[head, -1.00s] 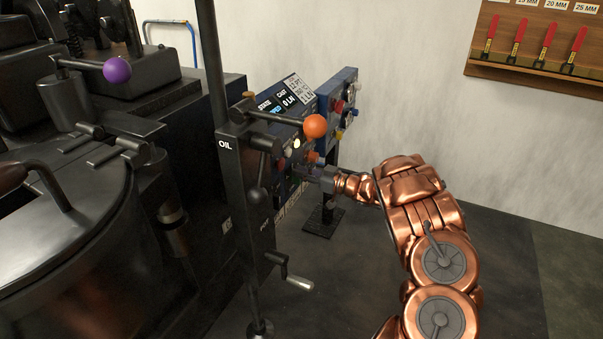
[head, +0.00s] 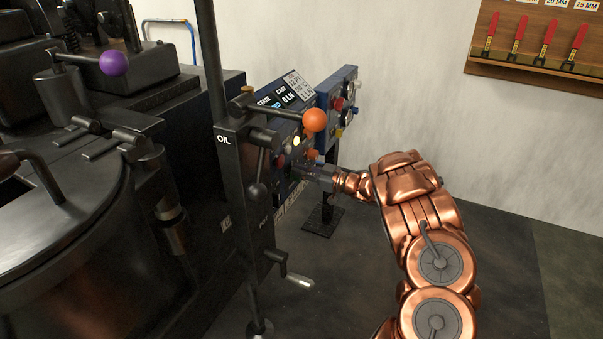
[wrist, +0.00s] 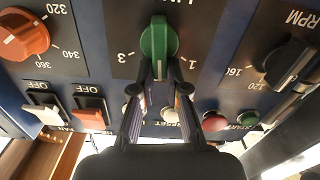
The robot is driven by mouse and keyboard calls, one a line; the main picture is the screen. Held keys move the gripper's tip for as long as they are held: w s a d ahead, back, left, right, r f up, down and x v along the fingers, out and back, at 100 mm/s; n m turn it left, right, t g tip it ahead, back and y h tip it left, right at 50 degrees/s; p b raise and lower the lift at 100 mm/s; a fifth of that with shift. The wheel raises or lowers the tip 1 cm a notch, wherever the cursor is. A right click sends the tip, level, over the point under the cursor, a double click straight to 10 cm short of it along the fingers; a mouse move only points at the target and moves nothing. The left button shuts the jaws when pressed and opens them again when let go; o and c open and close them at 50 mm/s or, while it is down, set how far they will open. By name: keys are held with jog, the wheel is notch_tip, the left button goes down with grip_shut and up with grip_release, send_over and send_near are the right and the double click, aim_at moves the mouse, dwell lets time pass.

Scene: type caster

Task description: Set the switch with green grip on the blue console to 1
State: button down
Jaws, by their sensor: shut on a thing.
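The green grip (wrist: 158,45) of a rotary switch stands out from the dark blue console panel (wrist: 205,45) in the wrist view. A 3 is printed to its left and a 1 to its right in that picture. The grip lies nearly upright in the picture, between the two numbers. My gripper (wrist: 159,72) is shut on the lower end of the grip. In the head view my gripper (head: 312,176) reaches the blue console (head: 272,99) from the right; the green grip cannot be made out there.
An orange knob (wrist: 24,36) and a black RPM knob (wrist: 290,62) flank the switch. White and red rocker switches (wrist: 90,112) and several round buttons (wrist: 214,121) sit close to my fingers. A lever with an orange ball (head: 315,120) stands before the console in the head view.

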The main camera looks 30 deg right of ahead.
jog(key=n+b, duration=0.3)
jog(key=a+n+b, duration=0.1)
jog(key=n, duration=0.1)
jog(key=shift+s+a+f+b, duration=0.1)
jog(key=shift+s+f+b, duration=0.1)
jog(key=shift+f+b, duration=0.15)
jog(key=n+b, duration=0.2)
jog(key=n, duration=0.1)
jog(key=n+b, duration=0.2)
jog(key=shift+s+a+f, duration=0.15)
jog(key=shift+a+f, duration=0.1)
jog(key=shift+a, duration=0.05)
jog(key=shift+a+n, duration=0.1)
jog(key=shift+n, duration=0.2)
jog(key=c, duration=1.2)
grip_release()
jog(key=shift+s+d, duration=0.25)
jog(key=shift+d, duration=0.05)
jog(key=v, duration=1.1)
jog(key=shift+s+d+f, duration=0.1)
jog(key=shift+s, duration=0.1)
